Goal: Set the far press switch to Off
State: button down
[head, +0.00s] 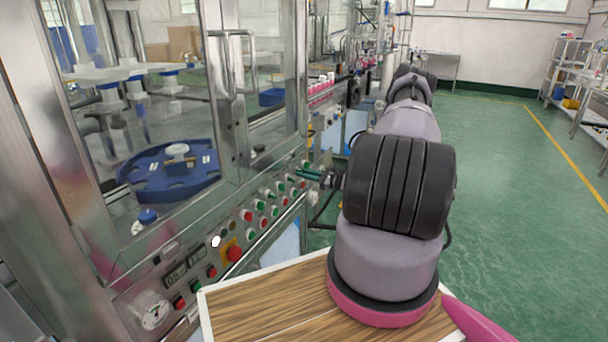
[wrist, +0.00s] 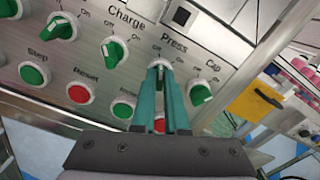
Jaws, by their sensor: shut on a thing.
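The press switch (wrist: 159,64) sits under the word "Press" on the silver panel, with Off and On marks above it. Its pale top shows between the teal fingertips of my gripper (wrist: 160,75); the fingers hide the rest, so I cannot tell which mark it points to. My gripper is shut on this switch. In the head view, my gripper (head: 310,174) reaches the far end of the machine's control panel (head: 232,237), and its fingertips hide the switch there.
The charge switch (wrist: 115,49) is close on the left and the cap switch (wrist: 199,92) close on the right. A green button (wrist: 124,107) and a red button (wrist: 160,125) lie just below. Glass machine doors (head: 262,80) stand above the panel. Green floor (head: 510,170) is open on the right.

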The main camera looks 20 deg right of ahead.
jog(key=shift+n, duration=0.7)
jog(key=c, duration=0.9)
grip_release()
jog(key=shift+c, duration=0.2)
jog(key=v, duration=1.1)
jog(key=shift+w, duration=0.1)
